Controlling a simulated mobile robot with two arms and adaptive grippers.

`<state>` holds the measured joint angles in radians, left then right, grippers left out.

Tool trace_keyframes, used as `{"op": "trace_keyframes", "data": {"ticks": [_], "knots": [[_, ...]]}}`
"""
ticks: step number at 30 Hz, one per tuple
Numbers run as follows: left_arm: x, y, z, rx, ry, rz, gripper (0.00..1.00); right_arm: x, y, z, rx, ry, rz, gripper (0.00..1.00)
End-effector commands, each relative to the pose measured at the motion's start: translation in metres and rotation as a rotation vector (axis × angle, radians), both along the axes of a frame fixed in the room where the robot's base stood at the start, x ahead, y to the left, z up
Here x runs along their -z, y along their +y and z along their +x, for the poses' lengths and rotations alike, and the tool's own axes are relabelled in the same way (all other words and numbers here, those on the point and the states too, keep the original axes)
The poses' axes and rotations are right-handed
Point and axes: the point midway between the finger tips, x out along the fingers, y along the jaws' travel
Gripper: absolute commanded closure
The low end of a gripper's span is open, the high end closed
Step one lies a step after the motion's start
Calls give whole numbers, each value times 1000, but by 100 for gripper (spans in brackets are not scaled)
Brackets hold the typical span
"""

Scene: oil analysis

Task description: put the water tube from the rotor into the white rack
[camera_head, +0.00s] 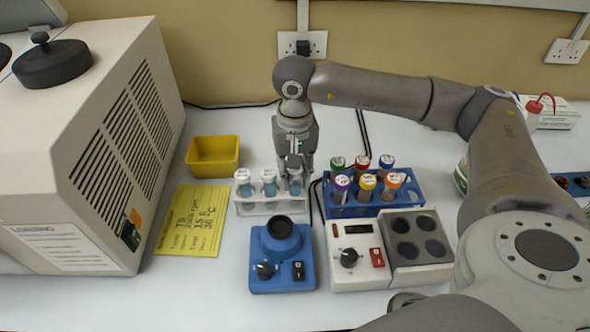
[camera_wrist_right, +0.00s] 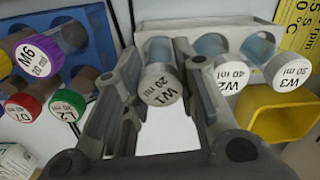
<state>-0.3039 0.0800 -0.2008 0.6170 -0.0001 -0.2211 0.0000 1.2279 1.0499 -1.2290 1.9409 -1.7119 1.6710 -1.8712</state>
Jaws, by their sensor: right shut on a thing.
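The white rack (camera_head: 262,208) stands near the middle of the table. My right gripper (camera_head: 295,168) points down over its right end and is shut on the water tube W1. In the right wrist view, the W1 tube (camera_wrist_right: 158,88) has a grey-white cap marked 20 ml and sits between the fingers (camera_wrist_right: 160,58), at the end position of the rack. I cannot tell how deep it is seated. Tubes W2 (camera_wrist_right: 230,75) and W3 (camera_wrist_right: 288,72) stand beside it in the rack. The rotor is not visible. My left gripper is not in view.
A blue rack (camera_head: 375,208) with several colour-capped tubes stands close on the right. A blue mixer (camera_head: 283,270) and a white heating block (camera_head: 355,268) stand in front. A yellow bin (camera_head: 213,157), a yellow note (camera_head: 192,220) and a large beige machine (camera_head: 75,150) are left.

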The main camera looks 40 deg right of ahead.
Motion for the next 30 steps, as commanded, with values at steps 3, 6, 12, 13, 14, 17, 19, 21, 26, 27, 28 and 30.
{"op": "trace_keyframes", "data": {"ticks": [3, 6, 12, 13, 14, 17, 19, 21, 26, 27, 28, 30], "knots": [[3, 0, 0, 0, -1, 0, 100, 3, 0, 0, 0, 0, 0, 91], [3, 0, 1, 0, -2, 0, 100, 3, 0, 0, 0, 0, 0, 91], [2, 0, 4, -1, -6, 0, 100, 2, 0, 0, 0, 0, 0, 68], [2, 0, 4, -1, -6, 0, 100, 2, 0, 0, 0, 0, 0, 64], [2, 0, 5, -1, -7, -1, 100, 2, 0, 0, 0, 0, 0, 60], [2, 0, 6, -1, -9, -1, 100, 2, 0, 0, 0, 0, 0, 48], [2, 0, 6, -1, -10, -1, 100, 2, 0, 0, 0, 0, 0, 48], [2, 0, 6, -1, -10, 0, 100, 2, 0, 0, 0, 0, 0, 48], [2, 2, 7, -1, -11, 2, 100, 2, 0, 0, 0, 0, 0, 48], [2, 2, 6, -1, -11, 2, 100, 0, 0, 0, 0, -1, 0, 48], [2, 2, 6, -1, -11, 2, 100, -1, 0, 1, 0, -1, 1, 48], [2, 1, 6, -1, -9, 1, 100, -8, 0, 1, 0, -4, 1, 48]]}}
